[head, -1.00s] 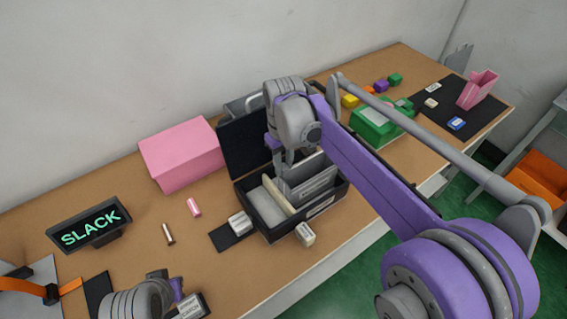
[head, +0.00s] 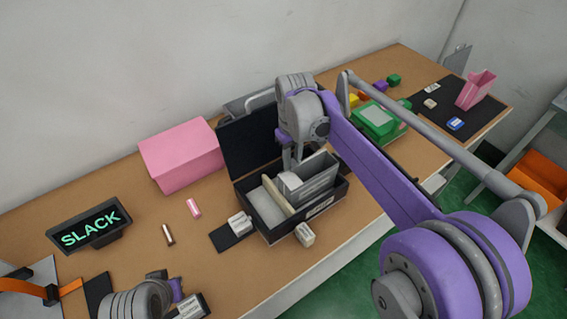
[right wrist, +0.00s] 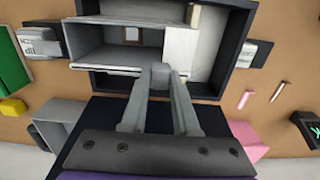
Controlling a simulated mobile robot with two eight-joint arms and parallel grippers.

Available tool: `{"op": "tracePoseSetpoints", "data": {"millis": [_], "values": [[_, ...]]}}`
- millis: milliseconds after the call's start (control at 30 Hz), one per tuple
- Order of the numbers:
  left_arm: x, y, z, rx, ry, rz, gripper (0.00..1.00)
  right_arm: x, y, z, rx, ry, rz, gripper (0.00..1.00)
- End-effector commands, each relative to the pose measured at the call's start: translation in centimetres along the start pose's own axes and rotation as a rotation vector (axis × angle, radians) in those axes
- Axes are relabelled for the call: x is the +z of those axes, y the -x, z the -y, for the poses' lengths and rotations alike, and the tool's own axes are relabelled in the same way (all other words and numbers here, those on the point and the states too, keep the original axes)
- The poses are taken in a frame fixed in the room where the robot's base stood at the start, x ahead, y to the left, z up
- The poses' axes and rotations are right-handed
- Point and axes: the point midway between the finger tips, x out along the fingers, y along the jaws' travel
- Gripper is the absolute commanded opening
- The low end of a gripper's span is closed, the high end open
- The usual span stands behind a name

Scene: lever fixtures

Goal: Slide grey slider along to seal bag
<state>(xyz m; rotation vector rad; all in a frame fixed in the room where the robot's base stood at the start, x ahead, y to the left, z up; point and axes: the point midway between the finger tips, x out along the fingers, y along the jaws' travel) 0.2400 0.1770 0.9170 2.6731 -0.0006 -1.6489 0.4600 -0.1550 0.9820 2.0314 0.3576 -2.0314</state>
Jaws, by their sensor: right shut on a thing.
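The grey bag (head: 318,176) stands upright in a black open box (head: 282,234). In the right wrist view the bag (right wrist: 120,52) shows an open mouth, with a pale strip along its near edge. The small grey slider (right wrist: 160,72) is at that edge, between the fingertips of my right gripper (right wrist: 161,82), which is shut on it. In the head view my right gripper (head: 291,164) is over the back left of the bag, and the slider is too small to tell there. My left arm's end (head: 165,284) is at the bottom left; its fingers are not clear.
The box's raised black lid (head: 246,148) is behind the bag. A pink box (head: 181,157), a SLACK sign (head: 90,230) and a pink cylinder (head: 193,208) are to the left. A green case (head: 378,118) is to the right. Small white blocks (head: 305,235) sit beside the box.

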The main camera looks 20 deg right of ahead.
Motion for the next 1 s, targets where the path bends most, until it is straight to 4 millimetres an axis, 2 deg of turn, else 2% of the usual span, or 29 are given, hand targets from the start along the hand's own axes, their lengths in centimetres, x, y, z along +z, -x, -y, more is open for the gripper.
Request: {"op": "tracePoseSetpoints", "data": {"millis": [33, 200, 333, 500, 767, 800, 933, 1000], "values": [[-0.1, 0.2, 0.0, 0.0, 0.0, -0.001, 0.0, 0.0, 0.1, -1.8, 0.003, -0.008, 0.0, 0.0], [-0.5, 0.5, 0.0, 0.0, 0.0, -0.004, 0.0, 0.0, 0.1, -6.7, 0.002, -0.007, 0.0, 0.0], [-0.6, 0.7, 0.0, 0.0, 0.0, -0.005, 0.0, 0.0, 0.1, -9.2, 0.002, -0.005, -0.001, 0.0], [-0.7, 0.7, 0.0, 0.0, 0.0, -0.005, 0.0, 0.1, 0.1, -10.4, 0.002, -0.001, 0.0, 0.0], [-0.7, 0.7, 0.0, 0.0, 0.0, -0.005, 0.0, 0.1, 0.0, -10.5, 0.003, -0.001, -0.001, 0.0], [-0.7, 0.7, 0.0, 0.0, 0.0, -0.005, 0.0, 0.1, 0.0, -10.5, 0.003, -0.001, -0.001, 0.34], [-0.7, 0.7, 0.0, 0.0, 0.0, -0.005, 0.0, 0.1, 0.0, -10.5, 0.003, -0.001, -0.001, 0.57], [-0.7, 0.7, 0.0, 0.0, 0.0, -0.005, 0.0, 0.1, 0.0, -10.4, 0.002, -0.001, -0.001, 0.6]]}}
